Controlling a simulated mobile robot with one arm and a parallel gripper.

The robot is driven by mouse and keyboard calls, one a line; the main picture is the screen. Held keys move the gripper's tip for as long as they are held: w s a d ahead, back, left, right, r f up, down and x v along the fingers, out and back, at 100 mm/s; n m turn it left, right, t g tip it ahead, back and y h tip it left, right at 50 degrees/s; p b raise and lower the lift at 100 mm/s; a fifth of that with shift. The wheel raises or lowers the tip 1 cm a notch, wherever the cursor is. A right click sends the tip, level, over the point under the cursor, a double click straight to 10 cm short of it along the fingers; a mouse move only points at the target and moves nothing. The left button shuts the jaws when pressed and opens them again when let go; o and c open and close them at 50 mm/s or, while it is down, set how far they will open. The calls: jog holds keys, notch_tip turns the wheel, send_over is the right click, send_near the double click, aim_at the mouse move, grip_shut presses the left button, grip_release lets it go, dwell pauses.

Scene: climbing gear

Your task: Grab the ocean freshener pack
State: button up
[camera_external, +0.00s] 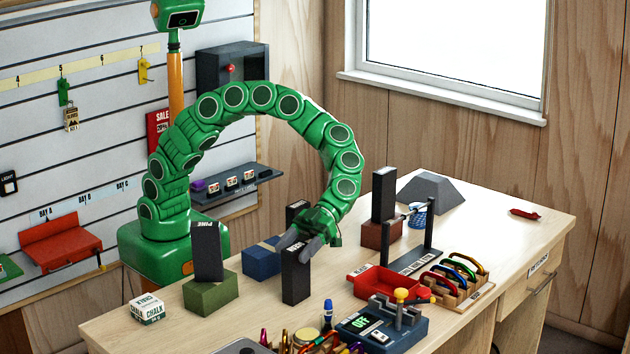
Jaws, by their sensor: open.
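Several tall black packs stand on the table. One black pack (296,280) stands upright in the middle, beside a blue block (262,257); its small top lettering is not readable, so I cannot tell whether it is the ocean one. My gripper (298,246) is open at this pack's top, its grey fingers pointing down and left; I cannot tell whether they touch it. A pack marked PINE (207,252) is by a green block (210,295). Another black pack (383,194) is by a red-brown block (380,235). A further dark pack (297,211) is partly hidden behind my gripper.
Right of the middle pack are a red tray (372,290), a dark stand (405,266) and a rack of coloured carabiners (458,290). A device reading OFF (385,335) and loose gear lie at the front. A chalk box (148,309) sits left. The right rear table is mostly clear.

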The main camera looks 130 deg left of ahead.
grip_shut()
dwell(0.4)
jog(key=shift+r, duration=0.1)
